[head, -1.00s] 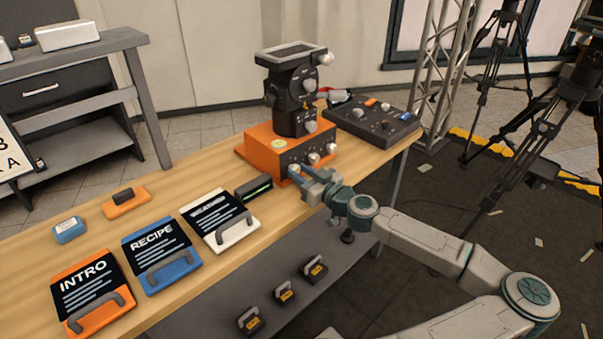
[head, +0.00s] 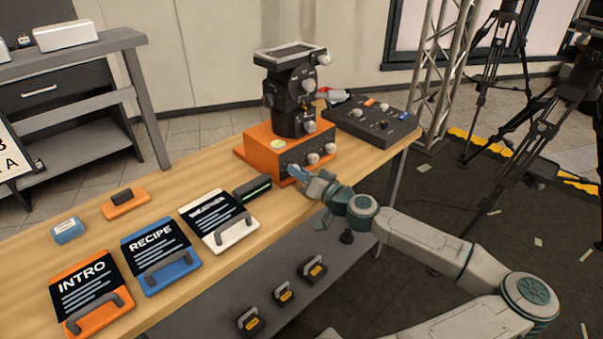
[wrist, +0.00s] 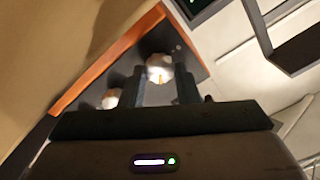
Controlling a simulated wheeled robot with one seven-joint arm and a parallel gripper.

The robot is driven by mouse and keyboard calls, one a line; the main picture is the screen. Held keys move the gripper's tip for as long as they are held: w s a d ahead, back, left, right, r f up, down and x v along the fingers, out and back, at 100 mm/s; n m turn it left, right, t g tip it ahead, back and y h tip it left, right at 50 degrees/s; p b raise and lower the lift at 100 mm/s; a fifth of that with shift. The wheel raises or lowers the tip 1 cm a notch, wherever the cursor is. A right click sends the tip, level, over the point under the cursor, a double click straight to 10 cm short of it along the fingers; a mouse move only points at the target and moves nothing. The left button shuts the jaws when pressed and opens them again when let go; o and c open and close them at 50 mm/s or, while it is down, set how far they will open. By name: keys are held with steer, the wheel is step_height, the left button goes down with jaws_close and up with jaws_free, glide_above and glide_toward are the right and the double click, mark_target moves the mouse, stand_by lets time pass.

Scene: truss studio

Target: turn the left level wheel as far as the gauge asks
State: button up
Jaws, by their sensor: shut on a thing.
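An orange box (head: 262,148) stands on the wooden table with a camera-like black head (head: 292,105) on top. Its dark front panel carries a row of pale wheels; the middle one (head: 313,158) and right one (head: 330,148) show clear of my arm. My gripper (head: 298,173) is at the left end of the row, shut on the left level wheel (wrist: 159,66). In the wrist view this wheel, with an orange mark, sits between the two dark fingers. A round yellowish disc (head: 278,143), perhaps the level gauge, lies on the box top; its reading is too small to tell.
A black device with a green strip (head: 252,188) lies just left of my gripper. A dark control panel (head: 372,121) stands behind right. Boards with handles, such as the blue RECIPE one (head: 160,256), lie at the front left.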

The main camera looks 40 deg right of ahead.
steer(key=shift+r+m, duration=0.1)
steer(key=shift+m, duration=0.2)
steer(key=o, duration=1)
steer(key=shift+w, duration=0.1)
steer(key=shift+c, duration=0.2)
